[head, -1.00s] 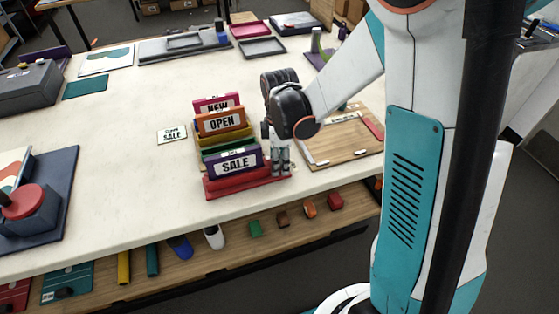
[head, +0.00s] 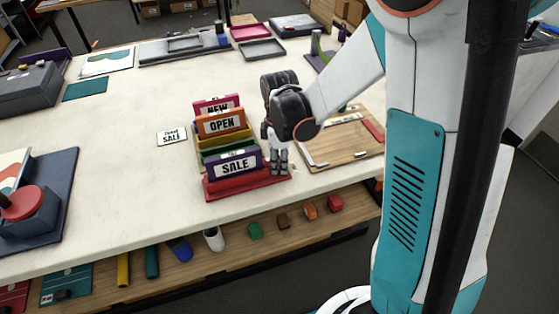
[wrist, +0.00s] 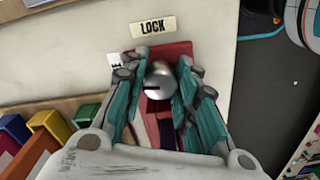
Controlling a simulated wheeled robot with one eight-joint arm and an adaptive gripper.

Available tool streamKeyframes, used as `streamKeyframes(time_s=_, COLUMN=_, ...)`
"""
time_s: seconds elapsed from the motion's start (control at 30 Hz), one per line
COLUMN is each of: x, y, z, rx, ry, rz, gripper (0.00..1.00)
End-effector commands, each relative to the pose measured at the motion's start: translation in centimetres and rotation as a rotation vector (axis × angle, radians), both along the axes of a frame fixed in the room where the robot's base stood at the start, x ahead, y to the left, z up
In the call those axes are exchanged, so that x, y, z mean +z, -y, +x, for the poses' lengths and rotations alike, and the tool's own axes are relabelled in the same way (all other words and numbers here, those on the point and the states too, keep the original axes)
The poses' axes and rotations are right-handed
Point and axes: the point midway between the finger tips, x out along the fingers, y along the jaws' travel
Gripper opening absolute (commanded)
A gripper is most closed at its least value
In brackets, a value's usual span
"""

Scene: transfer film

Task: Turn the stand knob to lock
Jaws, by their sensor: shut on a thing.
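The stand (head: 245,186) is a red base holding several coloured sign frames, with NEW, OPEN and SALE labels. The knob (wrist: 159,82) is a round silver piece on the stand's red end in the wrist view, with a dark mark at its left side. A LOCK label (wrist: 153,26) lies above it in that view. My gripper (head: 279,168) reaches down at the stand's right end. In the wrist view its teal fingers (wrist: 160,88) stand on both sides of the knob and are shut on it. The knob is hidden in the head view.
A wooden board (head: 343,146) lies just right of my gripper. A small SALE card (head: 172,136) lies left of the stand. A red-topped press (head: 22,204) stands at the far left. The table front is clear between the press and stand.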

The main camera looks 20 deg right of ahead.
Motion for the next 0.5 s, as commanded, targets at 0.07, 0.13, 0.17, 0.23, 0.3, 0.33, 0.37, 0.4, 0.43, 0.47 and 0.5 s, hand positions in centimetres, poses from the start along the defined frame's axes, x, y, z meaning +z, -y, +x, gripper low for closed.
streamKeyframes(time_s=0.07, x=0.01, y=-0.01, z=0.03, rx=0.001, ry=0.001, rz=0.000, gripper=0.03)
streamKeyframes(time_s=0.13, x=0.01, y=0.00, z=0.02, rx=0.001, ry=0.001, rz=0.000, gripper=0.03)
streamKeyframes(time_s=0.17, x=0.02, y=0.00, z=0.02, rx=0.001, ry=0.001, rz=0.000, gripper=0.03)
streamKeyframes(time_s=0.23, x=0.02, y=0.00, z=0.02, rx=0.002, ry=0.001, rz=0.000, gripper=0.41)
streamKeyframes(time_s=0.3, x=0.01, y=0.00, z=0.02, rx=0.002, ry=0.001, rz=0.000, gripper=0.47)
streamKeyframes(time_s=0.33, x=0.01, y=0.00, z=0.02, rx=0.002, ry=0.001, rz=0.000, gripper=0.47)
streamKeyframes(time_s=0.37, x=0.01, y=-0.01, z=0.01, rx=0.002, ry=0.001, rz=0.000, gripper=0.47)
streamKeyframes(time_s=0.4, x=0.01, y=-0.01, z=0.01, rx=0.002, ry=0.000, rz=0.000, gripper=0.47)
streamKeyframes(time_s=0.43, x=0.01, y=-0.01, z=0.01, rx=0.002, ry=0.000, rz=0.000, gripper=0.47)
streamKeyframes(time_s=0.47, x=0.01, y=-0.01, z=0.01, rx=0.002, ry=0.000, rz=0.000, gripper=0.47)
streamKeyframes(time_s=0.5, x=0.01, y=0.00, z=0.01, rx=0.002, ry=0.000, rz=0.000, gripper=0.47)
